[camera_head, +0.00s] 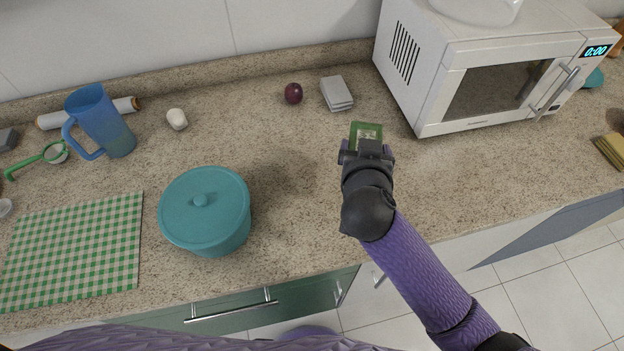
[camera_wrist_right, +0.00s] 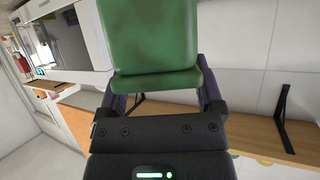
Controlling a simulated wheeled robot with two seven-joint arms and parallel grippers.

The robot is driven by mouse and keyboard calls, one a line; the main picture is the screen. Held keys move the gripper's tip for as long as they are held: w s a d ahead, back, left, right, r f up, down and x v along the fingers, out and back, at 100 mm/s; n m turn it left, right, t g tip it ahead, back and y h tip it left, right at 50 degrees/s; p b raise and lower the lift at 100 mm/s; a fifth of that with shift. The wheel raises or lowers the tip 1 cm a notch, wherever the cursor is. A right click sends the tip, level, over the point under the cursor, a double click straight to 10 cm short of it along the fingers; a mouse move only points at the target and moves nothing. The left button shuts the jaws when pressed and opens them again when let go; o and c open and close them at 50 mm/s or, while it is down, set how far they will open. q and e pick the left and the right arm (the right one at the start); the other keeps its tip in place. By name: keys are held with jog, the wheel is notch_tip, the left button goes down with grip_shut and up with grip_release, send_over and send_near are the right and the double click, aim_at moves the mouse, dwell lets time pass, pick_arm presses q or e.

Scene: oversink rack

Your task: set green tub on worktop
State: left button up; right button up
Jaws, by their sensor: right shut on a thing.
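The green tub (camera_head: 367,130) is in my right gripper (camera_head: 367,150), seen over the worktop (camera_head: 290,170) left of the microwave. In the right wrist view the tub (camera_wrist_right: 150,40) fills the top middle, and the fingers of my right gripper (camera_wrist_right: 158,95) are shut on its near end. The gripper hides part of the tub in the head view. I cannot tell how high the tub is above the worktop. My left gripper is not in view.
A teal lidded pot (camera_head: 205,212) and a green checked cloth (camera_head: 75,250) are at the left. A plum (camera_head: 293,93) and a grey stack (camera_head: 337,94) lie behind the tub. The microwave (camera_head: 470,65) stands right. Bare worktop lies between pot and gripper. A wooden shelf (camera_wrist_right: 260,135) shows in the wrist view.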

pick_arm(q)
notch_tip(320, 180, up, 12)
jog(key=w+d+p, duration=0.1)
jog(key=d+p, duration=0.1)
jog(key=p, duration=0.7)
pick_arm(e)
jog(key=s+a+n+y, duration=0.3)
jog(key=a+n+y, duration=0.1)
jog(key=a+y, duration=0.15)
jog(key=shift+n+g+h, duration=0.25)
jog(key=shift+n+g, duration=0.05)
jog(key=f+b, duration=0.2)
jog(key=f, duration=0.1)
jog(key=f+b, duration=0.3)
jog(key=f, duration=0.1)
jog(key=f+b, duration=0.3)
jog(key=shift+s+a+f, duration=0.15)
jog(key=shift+a+f, duration=0.15)
jog(key=shift+a, duration=0.05)
jog(key=shift+f, duration=0.15)
jog(key=shift+r, duration=0.25)
jog(key=shift+f, duration=0.25)
jog(key=o, duration=1.3)
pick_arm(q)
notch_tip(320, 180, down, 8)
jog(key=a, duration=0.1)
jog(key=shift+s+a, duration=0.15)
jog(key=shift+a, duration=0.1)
